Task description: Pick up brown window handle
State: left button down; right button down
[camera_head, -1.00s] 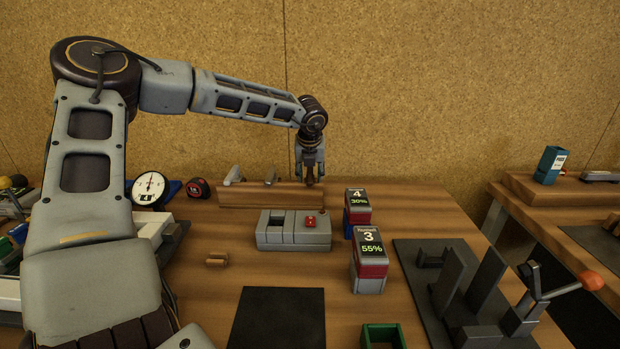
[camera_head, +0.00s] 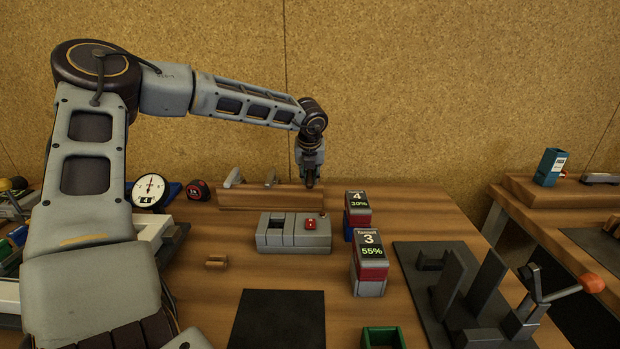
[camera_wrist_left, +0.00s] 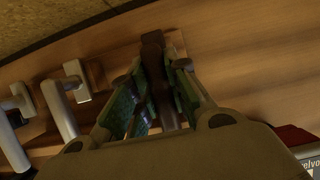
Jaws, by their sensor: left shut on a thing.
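My left gripper (camera_head: 310,182) is at the right end of a wooden rack at the back of the table. In the left wrist view, its fingers (camera_wrist_left: 155,95) are closed on both sides of the brown window handle (camera_wrist_left: 153,55). In the head view the gripper mostly hides this handle. I cannot tell whether the handle is clear of the rack. Two light grey handles (camera_head: 233,177) (camera_head: 271,179) stand in the rack to the left. My right gripper is not in view.
The wooden rack (camera_head: 250,198) stands in front of the cork wall. A grey charger box (camera_head: 285,238) and battery packs (camera_head: 370,262) are nearer. A dark mat (camera_head: 277,320) lies in front. A clamp fixture (camera_head: 480,295) with an orange-knobbed lever stands right.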

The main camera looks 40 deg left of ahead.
pick_arm(q)
jog(key=shift+r, duration=0.2)
